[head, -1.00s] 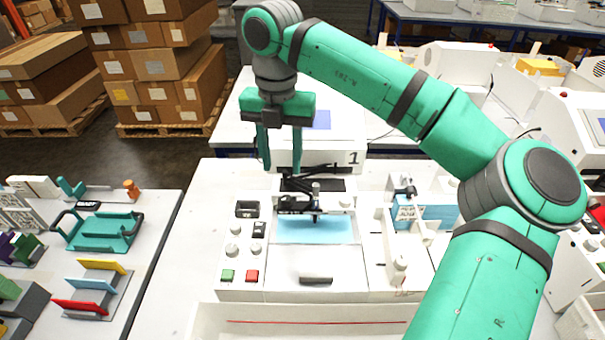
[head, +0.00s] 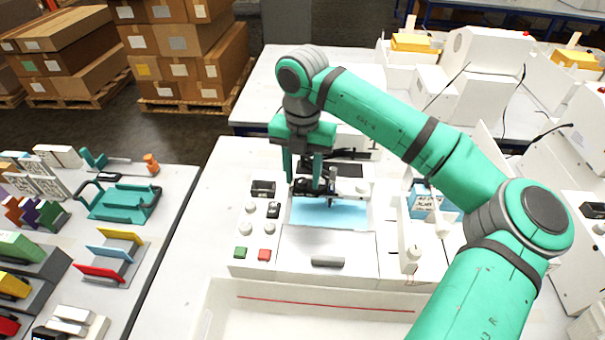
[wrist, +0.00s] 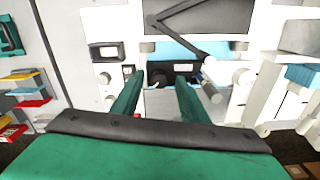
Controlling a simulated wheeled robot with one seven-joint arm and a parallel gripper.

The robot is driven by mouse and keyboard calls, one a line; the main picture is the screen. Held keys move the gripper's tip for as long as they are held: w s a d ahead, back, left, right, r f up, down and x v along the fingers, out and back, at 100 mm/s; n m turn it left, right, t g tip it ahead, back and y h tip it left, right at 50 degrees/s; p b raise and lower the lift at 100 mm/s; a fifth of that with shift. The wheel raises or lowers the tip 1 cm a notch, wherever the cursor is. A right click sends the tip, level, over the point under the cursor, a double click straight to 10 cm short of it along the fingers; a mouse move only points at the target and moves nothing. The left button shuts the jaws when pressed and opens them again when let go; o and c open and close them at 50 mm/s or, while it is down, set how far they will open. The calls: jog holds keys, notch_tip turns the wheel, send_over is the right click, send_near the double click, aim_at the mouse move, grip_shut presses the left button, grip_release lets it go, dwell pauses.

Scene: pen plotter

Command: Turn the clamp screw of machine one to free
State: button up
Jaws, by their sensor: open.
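Machine one is the white plotter (head: 355,245) with a light blue sheet (head: 330,213) on its bed. Its dark pen carriage (head: 309,187) sits at the back edge of the sheet, and it also shows in the wrist view (wrist: 182,67). The clamp screw is too small and too covered to pick out for certain. My gripper (head: 303,183) points down at the left part of the carriage. In the wrist view, my gripper (wrist: 160,79) has its two green fingers apart, with dark carriage parts showing between and beyond the tips. I cannot tell whether they touch.
The control panel with a green button (head: 240,253) and a red button (head: 265,255) is at the machine's left. A white tray (head: 215,300) lies in front. A white post with a round knob (head: 413,252) stands on the right. A side table with coloured racks (head: 120,262) is at left.

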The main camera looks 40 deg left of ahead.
jog(key=shift+c, duration=0.6)
grip_shut()
jog(key=shift+n, duration=0.3)
jog(key=n, duration=0.3)
jog(key=shift+n, duration=0.4)
jog(key=n, duration=0.5)
jog(key=shift+n, duration=0.3)
jog(key=n, duration=0.5)
jog(key=shift+n, duration=2.4)
